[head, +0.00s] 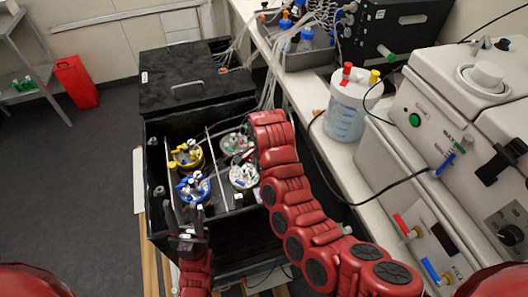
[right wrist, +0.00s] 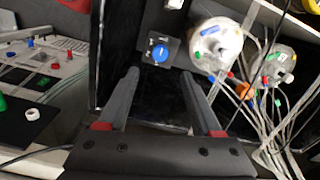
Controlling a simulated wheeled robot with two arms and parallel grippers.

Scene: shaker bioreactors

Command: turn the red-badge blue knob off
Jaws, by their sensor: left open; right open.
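A round blue knob (right wrist: 160,53) with a pale mark on its face sits on a dark grey block inside the black box; I see no red badge on it. My right gripper (right wrist: 161,76) is open and empty, with the knob ahead between and just beyond its fingertips, apart from them. In the head view the right arm reaches into the box and hides its own gripper and the knob. My left gripper (head: 184,206) is open at the front of the box, next to the blue-capped vessel (head: 193,187); I cannot tell if they touch.
The black box (head: 190,122) holds several vessels with tubes, including a yellow-topped one (head: 187,154). In the right wrist view a white-topped vessel (right wrist: 215,45) stands right of the knob. A bench with a clear jug (head: 346,112) and white machines lies to the right.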

